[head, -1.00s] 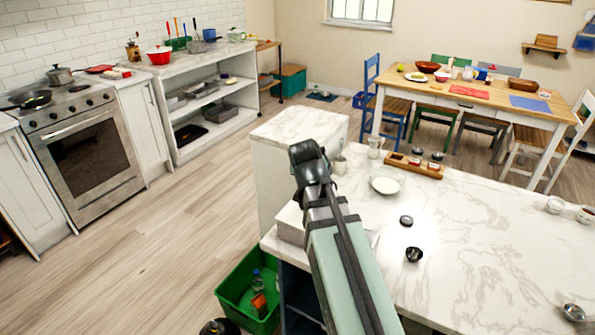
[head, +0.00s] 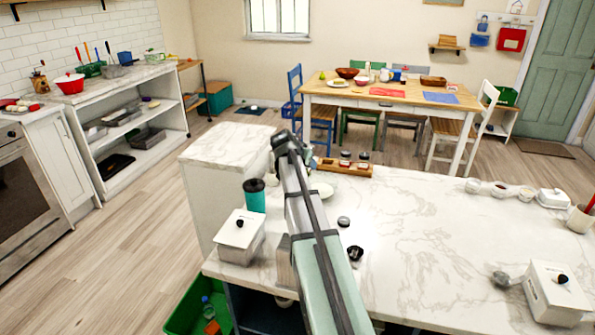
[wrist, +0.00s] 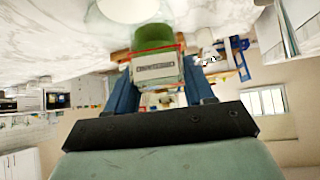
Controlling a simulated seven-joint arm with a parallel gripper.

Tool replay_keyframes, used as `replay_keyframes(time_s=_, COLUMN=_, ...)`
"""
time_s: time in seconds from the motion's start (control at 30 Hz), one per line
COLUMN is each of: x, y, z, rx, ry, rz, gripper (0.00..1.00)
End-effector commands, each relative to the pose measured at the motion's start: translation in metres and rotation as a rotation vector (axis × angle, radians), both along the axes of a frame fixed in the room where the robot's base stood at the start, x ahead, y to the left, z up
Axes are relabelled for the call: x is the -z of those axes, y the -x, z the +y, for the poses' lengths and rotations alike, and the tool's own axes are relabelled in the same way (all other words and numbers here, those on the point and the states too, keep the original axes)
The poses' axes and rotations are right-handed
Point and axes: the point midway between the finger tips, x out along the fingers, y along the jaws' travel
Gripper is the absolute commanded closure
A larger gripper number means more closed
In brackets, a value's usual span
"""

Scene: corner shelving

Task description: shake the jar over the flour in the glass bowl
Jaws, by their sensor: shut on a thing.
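My gripper (wrist: 158,76) is shut on a jar (wrist: 155,71) with a pale label and a green end beyond a red rim. The blue fingers press on its two sides in the wrist view. In the head view my gripper (head: 285,145) is up over the back left of the counter, and the jar is hidden behind it. A white round bowl (head: 323,190) sits on the counter, partly behind my arm. A white round shape at the top of the wrist view (wrist: 128,8) looks like the same bowl. I cannot make out the flour's surface.
A wooden rack (head: 345,168) with small jars stands just behind the bowl. A teal cup (head: 254,196) and a white lidded box (head: 239,236) stand left of my arm. A small dark cup (head: 355,253) is on the right. The counter's middle right is clear.

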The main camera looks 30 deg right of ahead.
Motion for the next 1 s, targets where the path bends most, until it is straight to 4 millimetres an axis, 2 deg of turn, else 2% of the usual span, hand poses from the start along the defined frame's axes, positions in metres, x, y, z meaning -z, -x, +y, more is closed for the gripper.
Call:
replay_keyframes(time_s=0.27, x=0.003, y=0.002, z=0.000, rx=0.048, ry=0.002, rz=0.001, gripper=0.83)
replay_keyframes(time_s=0.87, x=0.031, y=0.002, z=0.000, rx=0.046, ry=0.001, rz=0.000, gripper=0.83)
replay_keyframes(time_s=1.0, x=0.027, y=0.001, z=0.001, rx=0.047, ry=-0.088, rz=-0.001, gripper=0.83)
